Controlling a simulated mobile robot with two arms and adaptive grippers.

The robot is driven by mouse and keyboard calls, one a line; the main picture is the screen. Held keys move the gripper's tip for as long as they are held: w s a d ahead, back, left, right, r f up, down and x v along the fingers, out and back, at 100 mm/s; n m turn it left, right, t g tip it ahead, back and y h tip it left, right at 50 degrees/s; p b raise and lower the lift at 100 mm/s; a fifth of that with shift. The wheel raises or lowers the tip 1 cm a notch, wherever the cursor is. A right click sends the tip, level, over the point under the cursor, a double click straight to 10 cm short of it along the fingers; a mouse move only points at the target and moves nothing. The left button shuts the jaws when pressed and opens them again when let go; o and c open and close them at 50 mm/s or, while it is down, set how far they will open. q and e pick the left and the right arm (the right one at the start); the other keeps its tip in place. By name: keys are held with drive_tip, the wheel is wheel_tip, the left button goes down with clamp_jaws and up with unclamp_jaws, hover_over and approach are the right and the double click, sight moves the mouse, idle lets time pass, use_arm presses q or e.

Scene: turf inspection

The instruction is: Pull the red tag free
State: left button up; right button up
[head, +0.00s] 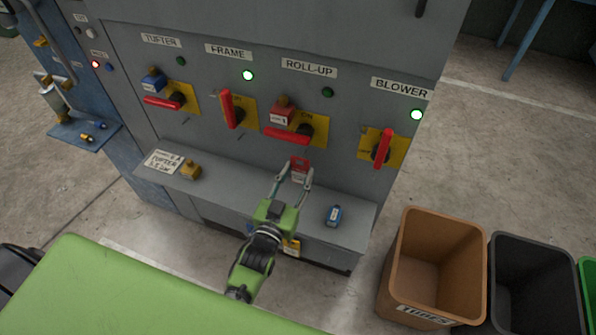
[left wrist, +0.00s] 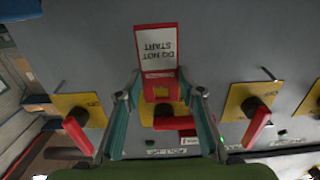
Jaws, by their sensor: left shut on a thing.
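The red tag (head: 299,167) is held below the ROLL-UP switch (head: 291,134), in front of the grey cabinet. In the left wrist view the tag (left wrist: 157,48) reads DO NOT START upside down, with a red end between the fingers. My left gripper (head: 294,180) is shut on this tag. In the left wrist view my left gripper (left wrist: 160,84) covers part of the switch's surroundings. A red lock with a white label (head: 283,112) sits at the upper left of the ROLL-UP switch. My right gripper is not in view.
TUFTER (head: 177,99), FRAME (head: 229,108) and BLOWER (head: 381,148) switches flank the panel. A brown bin (head: 400,262) and dark bin (head: 495,280) stand right.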

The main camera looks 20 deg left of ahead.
use_arm(q)
drive_tip(key=shift+s, duration=0.2)
drive_tip(key=shift+s+r+p, duration=0.1)
drive_tip(key=shift+s+p, duration=0.5)
drive_tip(key=shift+s, duration=0.6)
drive_tip(key=shift+s+p, duration=0.4)
drive_tip(key=shift+s, duration=0.85)
